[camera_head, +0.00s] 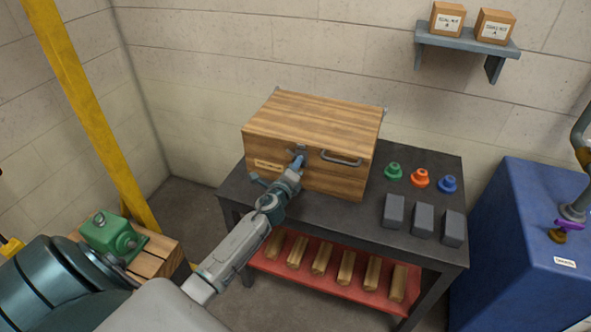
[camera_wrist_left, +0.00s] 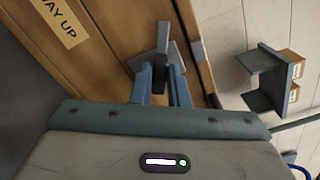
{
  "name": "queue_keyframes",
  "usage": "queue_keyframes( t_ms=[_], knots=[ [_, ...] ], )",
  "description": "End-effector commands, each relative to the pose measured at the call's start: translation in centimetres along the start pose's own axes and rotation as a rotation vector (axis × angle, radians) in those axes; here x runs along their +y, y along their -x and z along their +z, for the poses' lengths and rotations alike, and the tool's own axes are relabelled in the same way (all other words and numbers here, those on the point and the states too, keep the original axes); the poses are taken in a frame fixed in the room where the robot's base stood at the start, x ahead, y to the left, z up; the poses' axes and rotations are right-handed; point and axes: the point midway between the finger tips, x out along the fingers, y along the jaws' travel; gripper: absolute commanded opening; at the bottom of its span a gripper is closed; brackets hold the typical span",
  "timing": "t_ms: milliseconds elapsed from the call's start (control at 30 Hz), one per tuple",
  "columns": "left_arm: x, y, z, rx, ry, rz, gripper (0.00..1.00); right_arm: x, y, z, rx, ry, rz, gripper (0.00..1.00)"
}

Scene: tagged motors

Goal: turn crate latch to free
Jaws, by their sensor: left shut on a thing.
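A wooden crate (camera_head: 320,124) with a lid stands on the dark table's left part. Its dark grey latch (camera_head: 297,149) is on the front face, left of a grey bar handle (camera_head: 341,158). My left gripper (camera_head: 299,161) reaches the crate front and is shut on the latch. In the left wrist view, the two blue-grey fingers (camera_wrist_left: 163,85) are on either side of the latch (camera_wrist_left: 163,45), whose grey bar stands out between and beyond the tips. The latch's mount is partly hidden by the fingers. My right gripper is not in view.
The dark table (camera_head: 320,215) also holds green, orange and blue knobs (camera_head: 420,178) and grey blocks (camera_head: 423,217) to the right. A red lower shelf (camera_head: 345,290) carries several wooden blocks. A blue cabinet (camera_head: 530,240) stands at right, a yellow post (camera_head: 85,95) at left.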

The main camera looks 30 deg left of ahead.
Motion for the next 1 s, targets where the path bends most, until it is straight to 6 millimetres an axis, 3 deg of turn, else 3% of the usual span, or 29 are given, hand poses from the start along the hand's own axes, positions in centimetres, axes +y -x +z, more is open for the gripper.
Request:
queue_keyframes(
  t_ms=[500, 1000],
  knots=[
    [0.5, 0.0, -0.2, 0.000, 0.402, 0.002, 0.00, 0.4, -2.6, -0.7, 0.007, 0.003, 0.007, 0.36],
    [0.4, 0.0, -0.1, 0.000, 0.523, 0.003, 0.00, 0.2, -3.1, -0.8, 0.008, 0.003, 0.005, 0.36]
  ],
)
